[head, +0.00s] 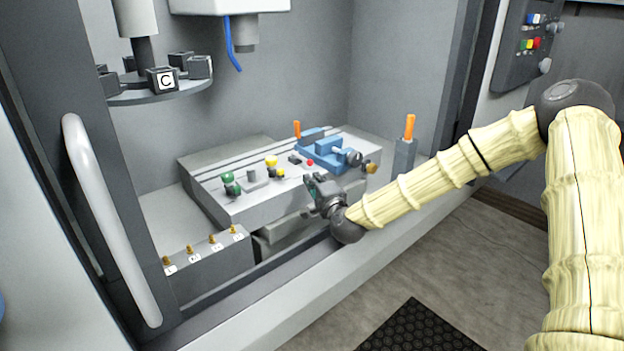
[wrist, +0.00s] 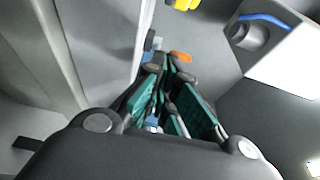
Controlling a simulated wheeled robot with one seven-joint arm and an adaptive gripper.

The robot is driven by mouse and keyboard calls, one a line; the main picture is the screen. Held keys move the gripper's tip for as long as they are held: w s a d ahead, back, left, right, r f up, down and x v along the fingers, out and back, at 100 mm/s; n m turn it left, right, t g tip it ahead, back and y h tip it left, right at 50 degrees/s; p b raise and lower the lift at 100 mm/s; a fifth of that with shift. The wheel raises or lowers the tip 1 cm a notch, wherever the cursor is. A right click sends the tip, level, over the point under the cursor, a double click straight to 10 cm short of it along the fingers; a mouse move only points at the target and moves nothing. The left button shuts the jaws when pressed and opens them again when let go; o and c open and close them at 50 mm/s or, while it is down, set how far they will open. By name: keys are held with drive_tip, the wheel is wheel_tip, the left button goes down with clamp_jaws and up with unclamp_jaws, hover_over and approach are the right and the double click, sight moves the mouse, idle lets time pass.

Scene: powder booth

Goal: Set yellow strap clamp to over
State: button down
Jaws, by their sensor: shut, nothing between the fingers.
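The yellow strap clamp (head: 271,162) stands on the slotted machine table, in the middle of a row of small coloured fittings. It has a yellow knob on top and a smaller yellow part low at its side. A yellow piece (wrist: 183,4), probably part of it, is cut by the top edge of the wrist view. Whether its strap lies over or aside is too small to tell. My gripper (head: 312,182) is at the table's front edge, right of and nearer than the clamp, apart from it. In the wrist view its green-padded fingers (wrist: 168,62) are together and empty.
An orange-handled tool (head: 408,128) stands upright farther right. A round tool carousel (head: 160,92) hangs at upper left.

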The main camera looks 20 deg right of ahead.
sight(295, 183)
drive_tip(key=w, duration=0.2)
drive_tip(key=w+p, duration=0.1)
drive_tip(key=w, duration=0.3)
drive_tip(key=shift+w+r+p, duration=0.25)
drive_tip(key=shift+w+p, duration=0.05)
drive_tip(key=shift+w, duration=0.1)
drive_tip(key=shift+a+r, duration=0.1)
drive_tip(key=shift+a, duration=0.15)
drive_tip(key=shift+s+a+p, duration=0.3)
drive_tip(key=shift+a+p, duration=0.1)
drive_tip(key=shift+a, duration=0.45)
drive_tip(key=shift+s+a+p, duration=0.25)
drive_tip(key=shift+a+p, duration=0.1)
drive_tip(key=shift+a, duration=0.45)
